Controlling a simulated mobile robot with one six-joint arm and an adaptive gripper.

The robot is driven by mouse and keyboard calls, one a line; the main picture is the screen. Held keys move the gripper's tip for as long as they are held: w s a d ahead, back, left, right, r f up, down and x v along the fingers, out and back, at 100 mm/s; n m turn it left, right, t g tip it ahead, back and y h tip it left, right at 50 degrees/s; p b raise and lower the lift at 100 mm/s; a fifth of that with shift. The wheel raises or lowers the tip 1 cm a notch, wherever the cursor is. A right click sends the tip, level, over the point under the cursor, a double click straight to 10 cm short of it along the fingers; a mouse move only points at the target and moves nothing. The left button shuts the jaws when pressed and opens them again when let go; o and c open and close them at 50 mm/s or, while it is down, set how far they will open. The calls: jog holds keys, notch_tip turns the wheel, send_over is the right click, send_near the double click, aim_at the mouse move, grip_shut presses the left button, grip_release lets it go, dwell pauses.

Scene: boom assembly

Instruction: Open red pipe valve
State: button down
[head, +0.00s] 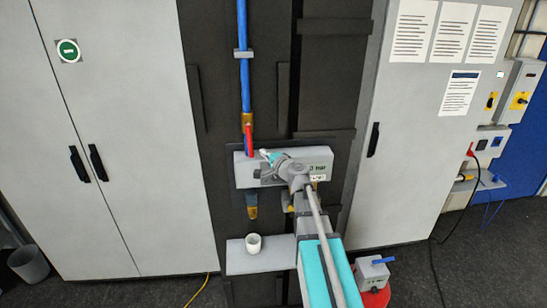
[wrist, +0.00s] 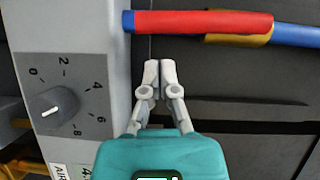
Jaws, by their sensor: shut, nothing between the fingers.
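The red valve handle (head: 249,140) lies in line with the vertical blue pipe (head: 244,82), over a brass valve body (head: 246,119). In the wrist view the red handle (wrist: 200,22) runs across the top, with a blue end at left and the brass body (wrist: 238,39) behind it at right. My gripper (wrist: 160,66) is shut and empty, its fingertips apart from the handle, just below it in the picture. In the head view my gripper (head: 264,154) is just right of the handle's lower end, in front of the grey box; the exact depth gap is unclear.
A grey panel with a numbered dial (wrist: 50,105) is left of my fingers in the wrist view. A grey box (head: 241,170) is behind my gripper. A white cup (head: 254,243) stands on a grey shelf (head: 240,264) below. Tall grey cabinets (head: 130,120) flank the dark panel.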

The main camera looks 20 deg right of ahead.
jog(key=shift+w+a+f, duration=0.1)
jog(key=shift+w+a, duration=0.4)
jog(key=shift+a, duration=0.3)
